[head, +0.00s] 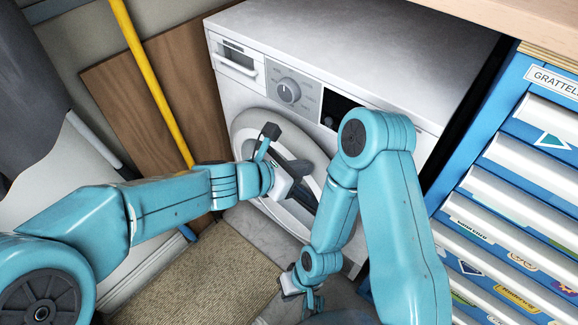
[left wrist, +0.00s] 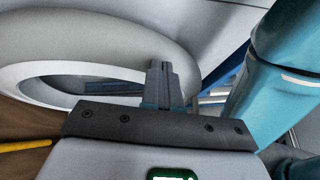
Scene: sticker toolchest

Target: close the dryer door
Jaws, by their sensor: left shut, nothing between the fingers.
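The white dryer (head: 345,50) stands at the back centre, its front facing me. Its round door (head: 246,128) has a pale rim and dark middle, and is partly hidden behind my arms. I cannot tell whether it is fully shut or ajar. My left gripper (head: 307,196) is in front of the door's middle, shut and empty; whether it touches the door is unclear. In the left wrist view the shut fingers (left wrist: 163,82) point toward the pale rounded door rim (left wrist: 100,38). My right gripper (head: 305,300) hangs low near the floor, mostly hidden by its arm.
A blue toolchest (head: 492,115) with several white, stickered drawers stands close at the right. A yellow pole (head: 150,80) leans by a brown board (head: 160,85) at the left. A beige mat (head: 205,285) covers the floor before the dryer. A wooden top (head: 520,18) is at upper right.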

